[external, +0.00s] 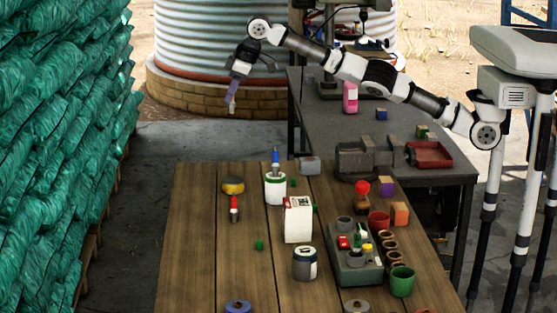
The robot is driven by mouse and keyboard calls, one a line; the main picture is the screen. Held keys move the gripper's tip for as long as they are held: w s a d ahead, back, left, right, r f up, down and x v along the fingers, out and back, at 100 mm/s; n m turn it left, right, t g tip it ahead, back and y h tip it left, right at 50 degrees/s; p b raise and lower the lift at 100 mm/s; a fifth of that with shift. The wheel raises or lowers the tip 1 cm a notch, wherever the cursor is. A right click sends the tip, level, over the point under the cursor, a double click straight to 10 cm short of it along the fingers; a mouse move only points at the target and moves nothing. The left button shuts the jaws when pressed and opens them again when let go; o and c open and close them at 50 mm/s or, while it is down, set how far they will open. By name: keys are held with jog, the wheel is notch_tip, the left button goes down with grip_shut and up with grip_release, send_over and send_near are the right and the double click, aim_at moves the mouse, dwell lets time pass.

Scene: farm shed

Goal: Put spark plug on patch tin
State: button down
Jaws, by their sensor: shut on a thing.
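My gripper (234,83) hangs at the upper left, high and beyond the far left part of the wooden table. A low round yellow tin with a dark side (233,185), which looks like the patch tin, sits on the far left of the wooden table. The held piece is well above it and apart from it.
A red and grey piece (234,206) lies just in front of the yellow tin. A white tin (275,188) with a blue piece on top, a white carton (298,220) and another tin (305,264) stand to the right. The table's left front is mostly clear.

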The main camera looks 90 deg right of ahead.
jog(key=shift+d+f, duration=0.1)
jog(key=shift+f, duration=0.05)
jog(key=b, duration=0.4)
send_over(233, 180)
notch_tip(233, 180, down, 15)
jog(key=shift+d+f+p, duration=0.15)
jog(key=shift+f+p, duration=0.3)
jog(key=shift+f, duration=2.05)
jog(key=shift+f, duration=0.2)
jog(key=c, duration=1.4)
grip_release()
jog(key=shift+r, duration=0.2)
jog(key=b+v, duration=0.2)
jog(key=v, duration=1)
